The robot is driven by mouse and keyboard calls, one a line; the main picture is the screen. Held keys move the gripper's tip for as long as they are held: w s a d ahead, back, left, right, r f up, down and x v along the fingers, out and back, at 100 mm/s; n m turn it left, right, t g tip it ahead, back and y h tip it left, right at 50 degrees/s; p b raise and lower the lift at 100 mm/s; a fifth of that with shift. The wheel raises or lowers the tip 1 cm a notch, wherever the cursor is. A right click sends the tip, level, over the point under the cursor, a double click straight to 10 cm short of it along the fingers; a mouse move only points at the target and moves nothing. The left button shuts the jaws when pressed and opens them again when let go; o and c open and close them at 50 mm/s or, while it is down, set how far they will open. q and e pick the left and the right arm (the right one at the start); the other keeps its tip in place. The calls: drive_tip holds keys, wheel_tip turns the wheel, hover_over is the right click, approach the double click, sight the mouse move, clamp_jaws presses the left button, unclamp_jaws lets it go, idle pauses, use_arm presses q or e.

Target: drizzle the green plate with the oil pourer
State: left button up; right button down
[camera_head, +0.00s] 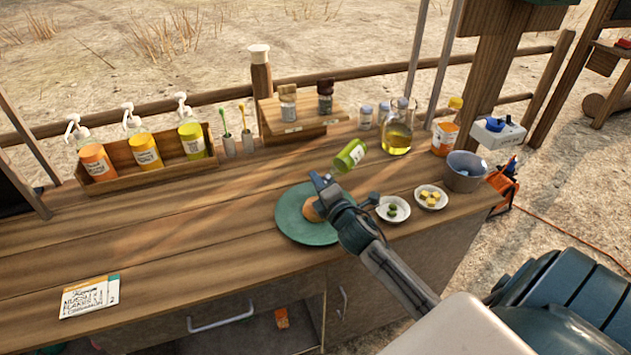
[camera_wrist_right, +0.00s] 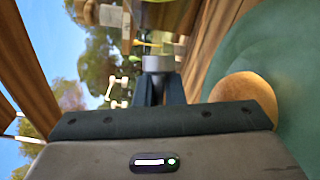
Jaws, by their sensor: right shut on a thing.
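The green plate (camera_head: 290,232) lies on the wooden counter with a round tan bun-like piece (camera_head: 311,208) on it. Both also show at the right of the right wrist view, the plate (camera_wrist_right: 292,60) and the piece (camera_wrist_right: 245,92). The oil pourer, a bottle with a green label (camera_head: 351,154), is strongly tilted above the plate's far right edge, its narrow end toward the plate. My right gripper (camera_head: 325,181) is over the plate and shut on the pourer. Whether oil is flowing is too small to tell. My left gripper is out of view.
Two small white bowls (camera_head: 392,216) (camera_head: 431,205) stand close right of the plate. A grey bucket (camera_head: 464,180), a flask of yellow liquid (camera_head: 397,140) and an orange-labelled bottle (camera_head: 444,138) stand farther right. Pump bottles fill a wooden box (camera_head: 110,184) at left. The counter's left middle is clear.

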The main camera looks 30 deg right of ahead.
drive_tip(key=shift+w+d, duration=0.3)
drive_tip(key=shift+d, duration=0.15)
drive_tip(key=shift+w+a+r+p, duration=0.1)
drive_tip(key=shift+a+p, duration=0.3)
drive_tip(key=shift+p, duration=0.1)
idle(0.4)
